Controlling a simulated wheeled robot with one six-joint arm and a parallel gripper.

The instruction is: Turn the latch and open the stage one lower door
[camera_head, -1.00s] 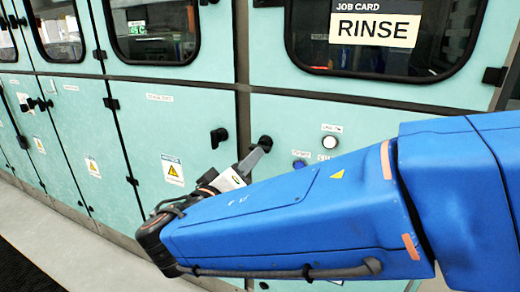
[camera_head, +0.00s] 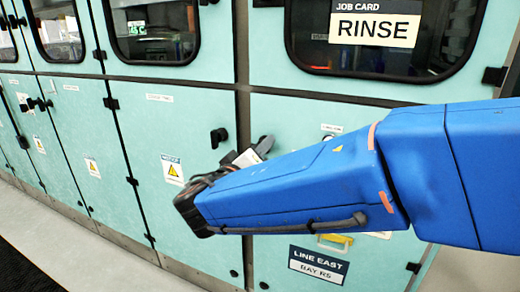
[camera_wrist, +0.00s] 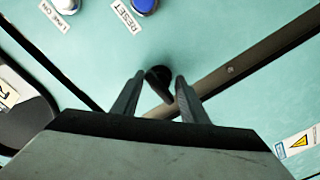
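A black latch (camera_wrist: 158,75) sits on the teal lower door (camera_head: 315,118) right of the grey post. My gripper's (camera_wrist: 156,92) two dark fingers are apart, one on each side of this latch in the wrist view. I cannot tell whether either finger touches it. In the head view my gripper (camera_head: 257,150) is at the same spot and mostly hides the latch. A second black latch (camera_head: 218,137) is on the lower door (camera_head: 185,120) left of the post. Both doors are closed. The small door labels are too blurred to read.
A white button (camera_wrist: 66,4) and a blue RESET button (camera_wrist: 145,5) are on the panel close to my gripper. The upper window (camera_head: 385,50) has a RINSE card. A LINE EAST sign (camera_head: 318,265) is below my arm. The grey floor (camera_head: 60,240) is clear at left.

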